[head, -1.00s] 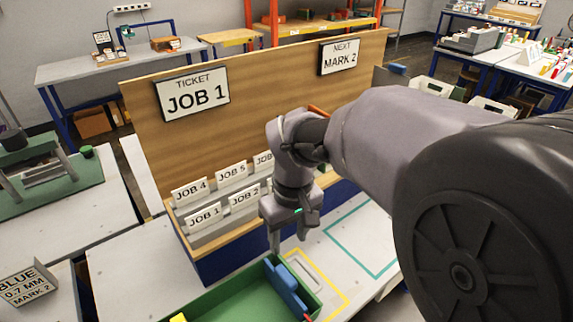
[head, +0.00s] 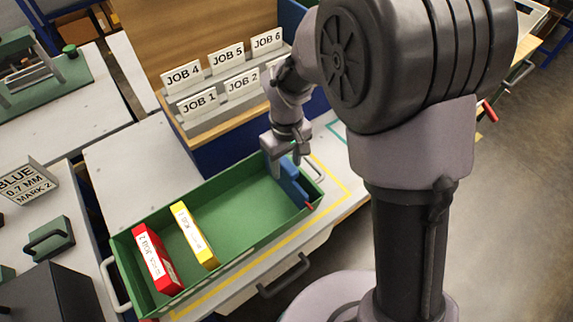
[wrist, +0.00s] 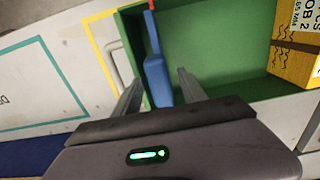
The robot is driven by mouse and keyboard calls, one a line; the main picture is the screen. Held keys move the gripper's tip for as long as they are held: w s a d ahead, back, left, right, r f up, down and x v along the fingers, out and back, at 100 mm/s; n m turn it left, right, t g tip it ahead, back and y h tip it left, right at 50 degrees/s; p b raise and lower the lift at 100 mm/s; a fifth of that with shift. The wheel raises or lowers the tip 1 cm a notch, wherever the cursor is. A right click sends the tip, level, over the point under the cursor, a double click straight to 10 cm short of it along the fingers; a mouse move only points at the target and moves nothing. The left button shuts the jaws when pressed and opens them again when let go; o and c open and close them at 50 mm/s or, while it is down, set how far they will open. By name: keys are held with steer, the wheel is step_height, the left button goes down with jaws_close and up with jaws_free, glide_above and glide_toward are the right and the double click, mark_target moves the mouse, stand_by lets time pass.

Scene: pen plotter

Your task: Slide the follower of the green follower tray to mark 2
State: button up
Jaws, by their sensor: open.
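The green follower tray (head: 240,205) lies on the bench, its long side running from lower left to upper right. Its blue follower (head: 293,186) stands upright near the right end, with a red tip (head: 308,206) at the near wall. My gripper (head: 286,163) is at the far end of the follower. In the wrist view the open fingers (wrist: 158,84) lie on either side of the blue follower (wrist: 154,55), with a gap visible on both sides. Whether the fingers reach down beside it is hard to tell.
A yellow box (head: 195,236) and a red box (head: 157,260) stand in the tray's left half; the floor between them and the follower is clear. A card rack (head: 222,103) stands behind. A sign reading BLUE 0.7 MM MARK 2 (head: 28,183) is at left.

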jaws_close()
stand_by(1.4)
